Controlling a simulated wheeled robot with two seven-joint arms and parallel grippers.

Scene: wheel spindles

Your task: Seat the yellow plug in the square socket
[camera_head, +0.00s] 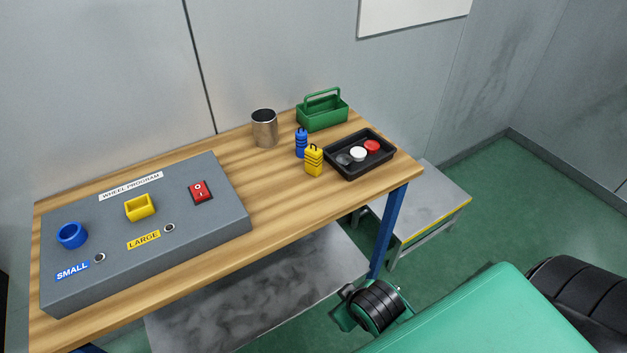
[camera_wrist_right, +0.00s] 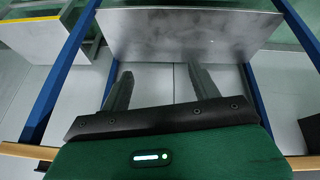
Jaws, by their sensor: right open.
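The yellow plug (camera_head: 313,161) stands upright on the wooden table, next to a blue plug (camera_head: 301,143). The yellow square socket (camera_head: 140,207) is on top of the grey panel, above the LARGE label, and looks empty. A round blue socket (camera_head: 72,235) sits to its left above the SMALL label. My right gripper (camera_wrist_right: 160,88) shows in the right wrist view with its two fingers apart and nothing between them. It is away from the plugs, facing the table's lower metal shelf. My left gripper is not in view.
The grey panel (camera_head: 215,225) fills the table's left part and carries a red switch (camera_head: 200,191). Behind the plugs are a metal cup (camera_head: 264,128) and a green caddy (camera_head: 322,112). A black tray (camera_head: 344,168) with several discs lies right of the plugs. Bare wood lies between panel and plugs.

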